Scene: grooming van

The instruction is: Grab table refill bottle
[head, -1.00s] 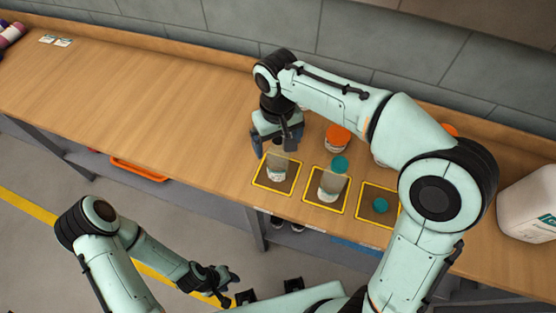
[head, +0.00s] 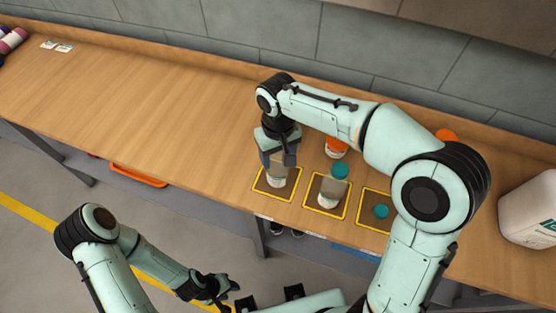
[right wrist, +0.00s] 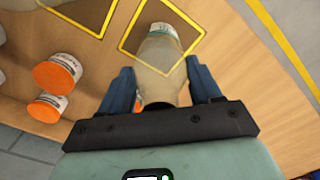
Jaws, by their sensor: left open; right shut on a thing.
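A translucent bottle with a pale label (head: 277,181) stands on the leftmost yellow-edged dark square (head: 263,186). It also shows in the right wrist view (right wrist: 163,52), between the blue fingers. My right gripper (head: 279,160) is over it from above and is shut on its upper part; the gripper hides its top. A similar bottle (head: 328,189) stands on the middle square, with a teal cap (head: 340,171). Another teal cap (head: 381,211) shows on the right square, partly behind my right arm. My left gripper (head: 224,288) is open and empty, low in front of the table.
Orange-lidded jars (head: 336,149) stand behind the squares; two show in the right wrist view (right wrist: 58,73). A large white jug (head: 529,210) is at the right. The wooden table (head: 150,110) is clear over its left middle. A wall runs along the back.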

